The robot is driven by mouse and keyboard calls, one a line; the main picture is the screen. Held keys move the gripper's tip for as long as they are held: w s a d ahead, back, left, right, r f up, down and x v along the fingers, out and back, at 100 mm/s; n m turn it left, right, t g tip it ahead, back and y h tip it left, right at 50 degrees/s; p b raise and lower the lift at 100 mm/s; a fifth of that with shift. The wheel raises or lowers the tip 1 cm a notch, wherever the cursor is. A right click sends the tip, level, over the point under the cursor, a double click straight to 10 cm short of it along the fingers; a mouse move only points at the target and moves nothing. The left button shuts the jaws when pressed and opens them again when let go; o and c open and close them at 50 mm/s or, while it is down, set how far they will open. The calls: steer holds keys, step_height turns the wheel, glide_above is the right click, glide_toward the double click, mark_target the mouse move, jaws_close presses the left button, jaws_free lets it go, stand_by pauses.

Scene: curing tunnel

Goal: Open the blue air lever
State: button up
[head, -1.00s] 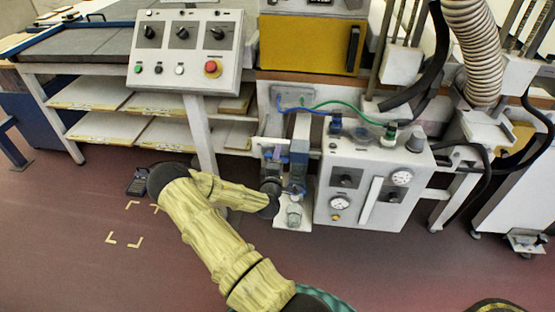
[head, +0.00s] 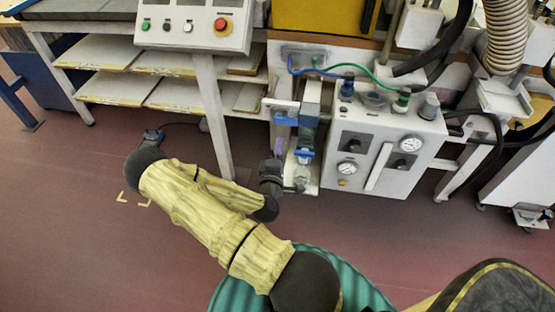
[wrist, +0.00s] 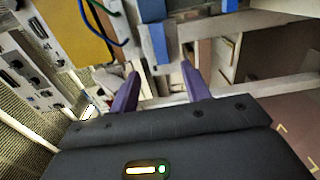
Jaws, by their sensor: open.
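The air unit is a narrow upright assembly with blue parts, left of the white gauge box. A blue handle-like piece (head: 285,121) sticks out to its left, and it seems to be the air lever. A blue block (head: 305,153) sits lower on the unit. My gripper (head: 279,147) is just below and left of the lever; only a purple finger shows clearly there. In the wrist view my gripper (wrist: 160,74) has its two purple fingers apart with nothing held. A blue piece (wrist: 158,44) lies beyond the gap between the tips; I cannot tell if it is the lever.
The white gauge box (head: 380,150) stands right of the air unit. Blue and green hoses (head: 345,70) run above. A table leg (head: 216,135) and shelves (head: 175,95) are to the left. The control panel (head: 195,22) overhangs above. Floor in front is open.

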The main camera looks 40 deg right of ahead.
steer(key=v, duration=0.3)
steer(key=shift+s+a, duration=0.1)
steer(key=shift+s, duration=0.05)
stand_by(0.5)
